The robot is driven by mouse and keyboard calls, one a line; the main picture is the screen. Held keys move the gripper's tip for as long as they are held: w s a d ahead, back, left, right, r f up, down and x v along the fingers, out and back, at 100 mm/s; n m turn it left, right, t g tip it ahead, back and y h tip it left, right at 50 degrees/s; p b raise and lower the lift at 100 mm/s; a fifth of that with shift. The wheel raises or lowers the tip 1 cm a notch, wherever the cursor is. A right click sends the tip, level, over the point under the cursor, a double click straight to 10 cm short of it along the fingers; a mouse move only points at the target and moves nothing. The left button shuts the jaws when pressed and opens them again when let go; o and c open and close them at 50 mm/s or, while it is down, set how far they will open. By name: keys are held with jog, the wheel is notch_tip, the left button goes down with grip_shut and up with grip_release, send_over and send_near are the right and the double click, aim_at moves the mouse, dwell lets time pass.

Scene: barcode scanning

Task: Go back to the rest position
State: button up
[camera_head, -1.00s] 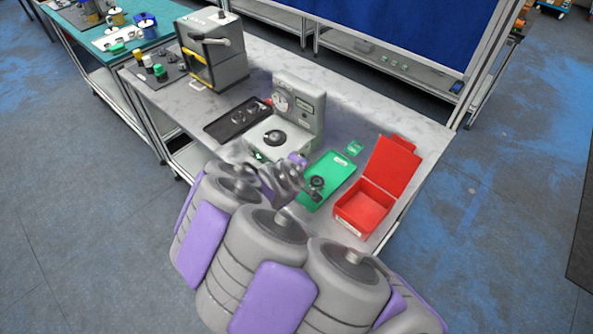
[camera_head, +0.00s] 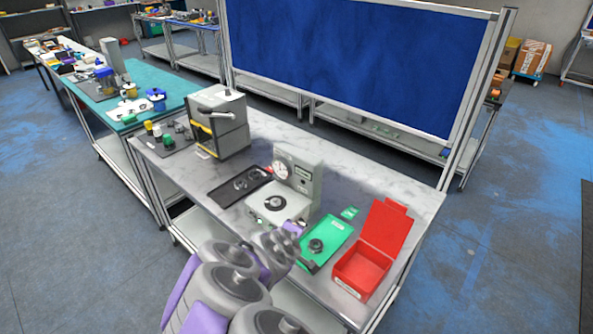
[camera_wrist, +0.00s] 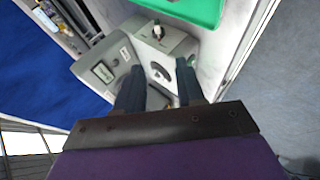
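My gripper shows in the wrist view (camera_wrist: 160,78) with its two dark fingers apart and nothing between them. Beyond the fingers is the grey device with a dial (camera_wrist: 122,68), which also stands on the bench in the head view (camera_head: 298,180). In the head view my arm reaches up from the bottom edge to the front of the bench, just in front of the device. The gripper's fingers are hard to make out there. The green tray (camera_head: 333,232) lies right of the device, with a dark round part (camera_head: 316,245) on it.
A red open box (camera_head: 350,272) stands at the bench's right end. A black tray (camera_head: 228,192) lies left of the device. A grey machine with a yellow handle (camera_head: 222,125) stands farther left. A blue panel (camera_head: 350,60) rises behind. Floor is clear at right.

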jog(key=s+d+r+m+g+h, duration=0.1)
jog(key=s+d+r+m+g, duration=0.25)
jog(key=s+d, duration=0.35)
jog(key=s+d+r+m+g+h, duration=0.1)
jog(key=s+d+r+m+g, duration=0.15)
jog(key=s+d+m, duration=0.4)
jog(key=s+d+r+m+g+y, duration=0.1)
jog(key=s+d+r+g, duration=0.1)
jog(key=s, duration=1)
jog(key=s+d+r+m+g+y, duration=0.1)
jog(key=s+d+r+g+y, duration=0.1)
jog(key=s, duration=1.1)
notch_tip(320, 180, up, 2)
jog(key=shift+r+g+y, duration=0.1)
jog(key=shift+g+y, duration=0.2)
jog(key=shift+g, duration=0.5)
jog(key=shift+c, duration=0.4)
